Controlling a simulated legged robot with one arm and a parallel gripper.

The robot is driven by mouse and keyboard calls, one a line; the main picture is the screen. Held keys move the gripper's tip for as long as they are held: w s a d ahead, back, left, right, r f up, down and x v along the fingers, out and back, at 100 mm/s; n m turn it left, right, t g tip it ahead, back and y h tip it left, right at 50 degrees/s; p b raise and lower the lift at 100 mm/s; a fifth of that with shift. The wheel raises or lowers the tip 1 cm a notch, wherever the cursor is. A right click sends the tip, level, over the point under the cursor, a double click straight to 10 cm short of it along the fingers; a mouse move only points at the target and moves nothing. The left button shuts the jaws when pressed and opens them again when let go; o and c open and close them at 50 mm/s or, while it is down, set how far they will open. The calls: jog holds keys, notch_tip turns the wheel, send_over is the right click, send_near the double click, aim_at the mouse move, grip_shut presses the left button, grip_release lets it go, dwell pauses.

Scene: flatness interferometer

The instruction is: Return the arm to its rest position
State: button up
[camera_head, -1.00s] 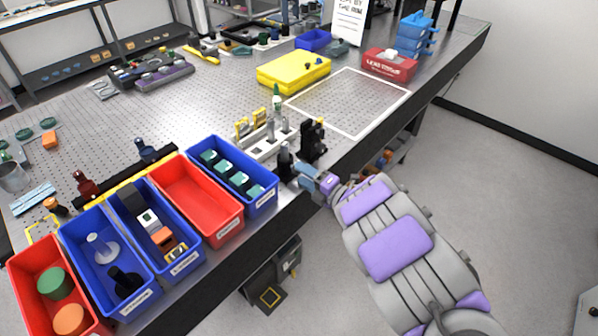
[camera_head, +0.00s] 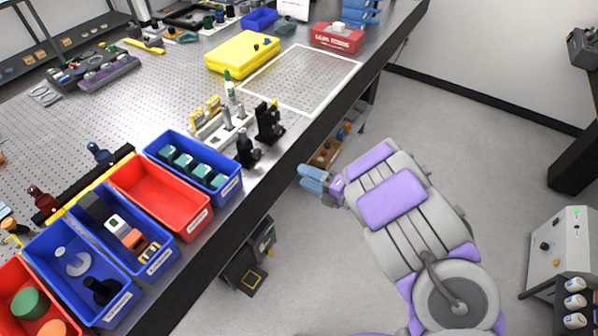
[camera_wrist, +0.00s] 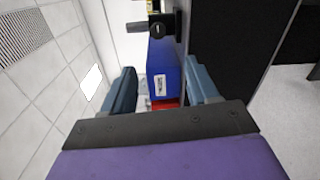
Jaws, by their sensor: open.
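My gripper (camera_head: 312,178) is in the head view, just off the front edge of the optical table, over the floor. Its blue-grey fingers also show in the wrist view (camera_wrist: 160,95), spread apart with nothing between them. My purple and grey arm runs from the gripper down to the lower right. Beyond the fingers, the wrist view shows the end of a blue bin (camera_wrist: 165,75) and a bit of red.
The perforated table (camera_head: 310,75) carries a row of bins, including a red one (camera_head: 160,195) and a blue one (camera_head: 205,165). Black optic mounts (camera_head: 268,122) stand near its front edge. A grey cabinet (camera_head: 562,245) stands at right.

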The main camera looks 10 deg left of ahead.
jog(key=shift+s+d, duration=0.15)
jog(key=shift+d, duration=0.3)
jog(key=shift+a, duration=0.1)
